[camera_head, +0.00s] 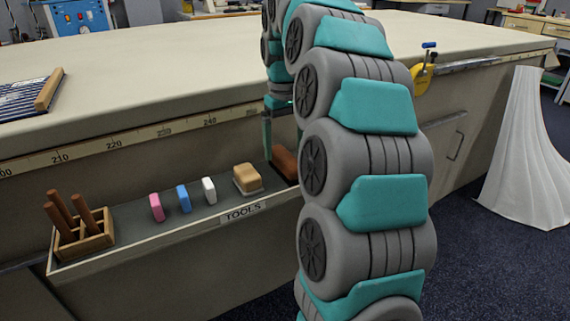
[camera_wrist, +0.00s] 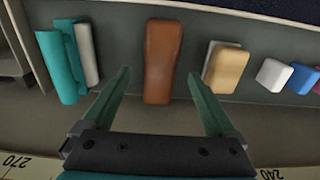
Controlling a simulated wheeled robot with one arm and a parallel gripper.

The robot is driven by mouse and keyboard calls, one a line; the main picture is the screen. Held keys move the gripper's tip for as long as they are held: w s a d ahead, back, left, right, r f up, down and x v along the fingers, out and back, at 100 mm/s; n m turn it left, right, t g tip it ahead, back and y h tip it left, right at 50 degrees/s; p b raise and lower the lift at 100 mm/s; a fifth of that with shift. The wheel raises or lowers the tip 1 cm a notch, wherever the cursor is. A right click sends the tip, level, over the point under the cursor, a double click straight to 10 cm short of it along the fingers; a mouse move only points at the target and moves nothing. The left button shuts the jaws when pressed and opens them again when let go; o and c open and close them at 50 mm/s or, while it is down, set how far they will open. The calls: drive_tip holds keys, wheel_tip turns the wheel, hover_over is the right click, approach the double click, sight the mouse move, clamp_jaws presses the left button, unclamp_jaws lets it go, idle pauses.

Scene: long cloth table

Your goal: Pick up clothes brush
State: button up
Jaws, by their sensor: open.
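A reddish-brown, slightly waisted block (camera_wrist: 162,60), which looks like the back of the clothes brush, lies in the tool tray. In the head view the brown brush (camera_head: 285,163) is at the tray's right end, partly hidden by my arm. My gripper (camera_wrist: 159,76) is open and empty, with one finger on each side of the brush's line in the wrist view. I cannot tell how far above it the fingers are. In the head view my gripper (camera_head: 268,135) hangs at the tray's right part, mostly hidden.
A tan block with a pale underside (camera_wrist: 229,66) lies beside the brush. White (camera_head: 209,190), blue (camera_head: 184,198) and pink (camera_head: 157,207) blocks follow, then a wooden rack (camera_head: 84,245) with brown sticks. Teal (camera_wrist: 58,68) and white (camera_wrist: 87,52) rolls lie on the brush's other side. The table's measured edge (camera_head: 130,141) runs above the tray.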

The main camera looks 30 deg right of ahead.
sight(285, 156)
drive_tip(key=shift+s+f, duration=0.1)
drive_tip(key=shift+f, duration=1.7)
drive_tip(key=shift+c, duration=0.3)
clamp_jaws()
